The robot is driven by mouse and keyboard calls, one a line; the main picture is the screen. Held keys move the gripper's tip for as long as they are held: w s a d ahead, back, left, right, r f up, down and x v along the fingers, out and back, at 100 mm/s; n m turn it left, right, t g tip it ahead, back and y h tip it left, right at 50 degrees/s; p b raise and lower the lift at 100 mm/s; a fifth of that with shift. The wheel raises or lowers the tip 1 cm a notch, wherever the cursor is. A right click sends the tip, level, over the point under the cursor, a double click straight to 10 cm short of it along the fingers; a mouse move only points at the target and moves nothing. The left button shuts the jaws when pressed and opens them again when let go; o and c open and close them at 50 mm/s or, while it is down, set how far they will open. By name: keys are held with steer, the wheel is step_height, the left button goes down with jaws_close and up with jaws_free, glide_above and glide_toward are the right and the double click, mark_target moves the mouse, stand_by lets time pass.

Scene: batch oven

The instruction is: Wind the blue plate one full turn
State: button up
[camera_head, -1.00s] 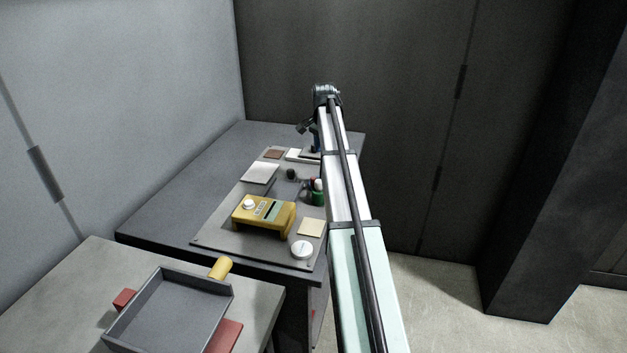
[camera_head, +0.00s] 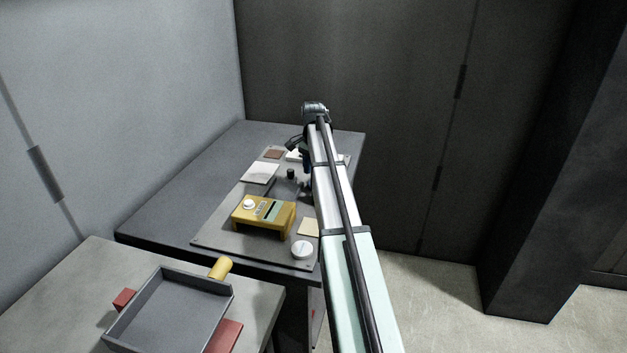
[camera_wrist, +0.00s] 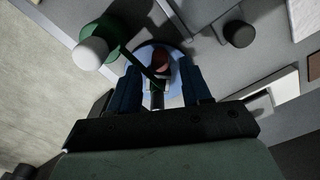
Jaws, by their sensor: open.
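The blue plate (camera_wrist: 175,99) is a pale blue disc in the wrist view, partly covered by my fingers. A dark red knob-like piece (camera_wrist: 160,62) stands over it, with a dark rod in front. My gripper (camera_wrist: 162,75) is open, with one dark blue finger on each side of the red piece and the plate beneath. I cannot tell whether the fingers touch anything. In the head view my arm hides the plate, and only a little of the gripper shows beside the arm.
A green holder with a white-topped item (camera_wrist: 93,52) stands close left of my fingers in the wrist view. A black knob (camera_wrist: 240,33) is to the right. A yellow box (camera_head: 263,216), a white round piece (camera_head: 302,250) and a grey tray (camera_head: 170,310) are nearer in the head view.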

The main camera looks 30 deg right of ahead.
steer(key=shift+f, duration=2.05)
steer(key=shift+c, duration=0.3)
jaws_close()
